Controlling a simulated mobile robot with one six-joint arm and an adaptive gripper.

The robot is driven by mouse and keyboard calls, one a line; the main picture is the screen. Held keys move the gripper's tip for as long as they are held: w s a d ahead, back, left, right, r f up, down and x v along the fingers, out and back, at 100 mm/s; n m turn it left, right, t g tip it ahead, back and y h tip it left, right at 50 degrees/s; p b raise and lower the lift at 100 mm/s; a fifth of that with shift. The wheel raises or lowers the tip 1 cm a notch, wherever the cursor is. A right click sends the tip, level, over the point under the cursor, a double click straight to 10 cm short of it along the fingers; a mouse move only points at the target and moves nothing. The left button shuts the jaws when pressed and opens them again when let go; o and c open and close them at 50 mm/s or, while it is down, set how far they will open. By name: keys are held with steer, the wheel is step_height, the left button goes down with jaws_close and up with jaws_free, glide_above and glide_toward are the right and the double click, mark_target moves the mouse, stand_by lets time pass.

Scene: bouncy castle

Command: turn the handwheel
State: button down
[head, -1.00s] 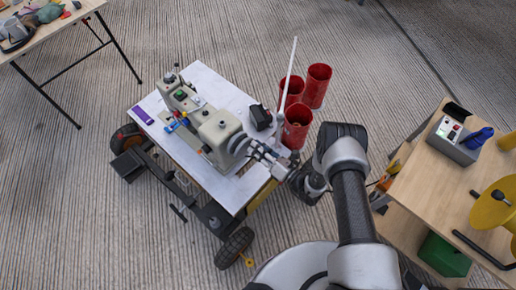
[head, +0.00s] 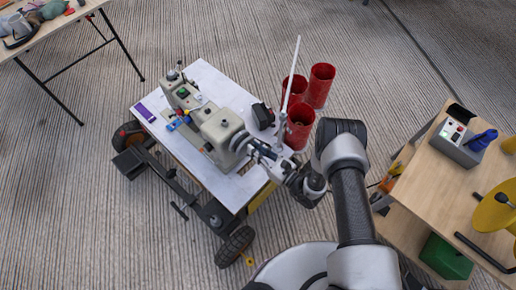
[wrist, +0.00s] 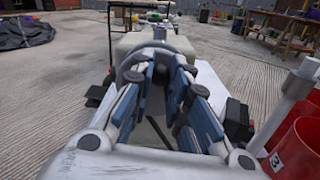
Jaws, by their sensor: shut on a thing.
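The beige sewing machine (head: 207,125) stands on a white-topped cart. Its grey handwheel (head: 239,142) is on the end facing my arm. My gripper (head: 252,149) is right at the handwheel, its fingers shut on it. In the wrist view the blue-padded fingers of my gripper (wrist: 165,72) reach forward on both sides of the wheel's hub. The exact contact of the pads is partly hidden by the fingers.
Several red bins (head: 300,127) and a white upright pole (head: 290,75) stand close behind my gripper. A small black object (head: 263,116) lies on the cart top (head: 222,88). A wooden table (head: 432,180) with a grey control box (head: 459,143) is at the right.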

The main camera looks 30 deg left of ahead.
steer(key=shift+s+n, duration=0.3)
steer(key=shift+n, duration=0.4)
steer(key=shift+f, duration=0.1)
steer(key=c, duration=1.5)
jaws_free()
steer(key=v, duration=1.2)
steer(key=shift+r, duration=0.2)
